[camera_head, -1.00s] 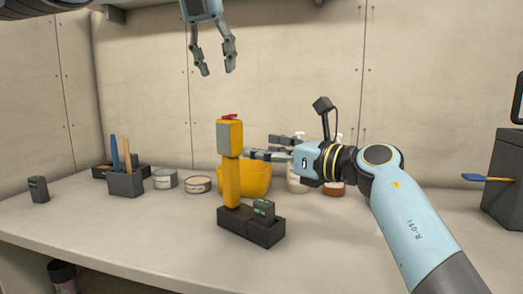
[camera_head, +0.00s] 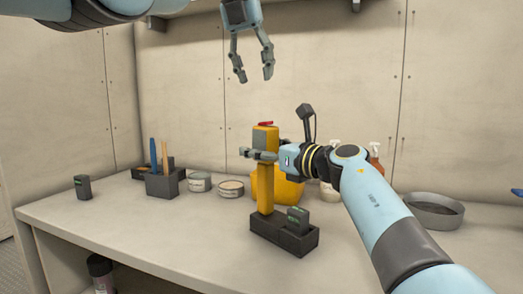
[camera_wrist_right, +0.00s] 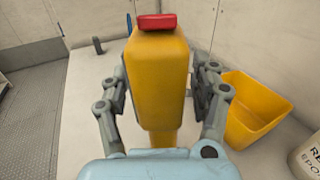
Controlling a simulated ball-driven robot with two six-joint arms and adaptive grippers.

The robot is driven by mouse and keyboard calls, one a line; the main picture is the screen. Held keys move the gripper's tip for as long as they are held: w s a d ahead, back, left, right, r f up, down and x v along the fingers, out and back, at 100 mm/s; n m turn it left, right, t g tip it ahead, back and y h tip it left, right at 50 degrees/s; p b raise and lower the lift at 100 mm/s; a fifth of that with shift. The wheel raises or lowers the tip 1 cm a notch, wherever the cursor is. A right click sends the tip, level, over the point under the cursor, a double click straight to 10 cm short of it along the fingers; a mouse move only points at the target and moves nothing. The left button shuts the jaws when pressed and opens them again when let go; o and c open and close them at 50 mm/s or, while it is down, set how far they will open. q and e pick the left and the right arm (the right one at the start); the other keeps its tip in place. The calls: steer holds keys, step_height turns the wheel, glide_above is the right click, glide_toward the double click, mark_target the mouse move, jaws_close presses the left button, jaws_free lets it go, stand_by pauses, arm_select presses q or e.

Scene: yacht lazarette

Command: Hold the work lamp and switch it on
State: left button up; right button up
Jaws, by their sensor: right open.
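The work lamp (camera_head: 266,190) is a tall yellow body with a red button (camera_head: 265,124) on top. It stands upright in a dark base (camera_head: 284,237) on the bench. My right gripper (camera_head: 259,153) is at the lamp's upper block, one finger across its near side in the head view. In the right wrist view the lamp's block (camera_wrist_right: 158,80) stands between the two open fingers, with the red button (camera_wrist_right: 157,22) at its top. Whether the fingers touch it is unclear. My left gripper (camera_head: 254,77) hangs open and empty above the lamp.
A yellow bin (camera_head: 289,188) stands behind the lamp. A dark holder with tools (camera_head: 163,184), round tins (camera_head: 231,188) and a small dark block (camera_head: 82,187) are to the left. A grey round tray (camera_head: 434,211) is at right. The bench front left is clear.

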jaws_close()
stand_by(0.3)
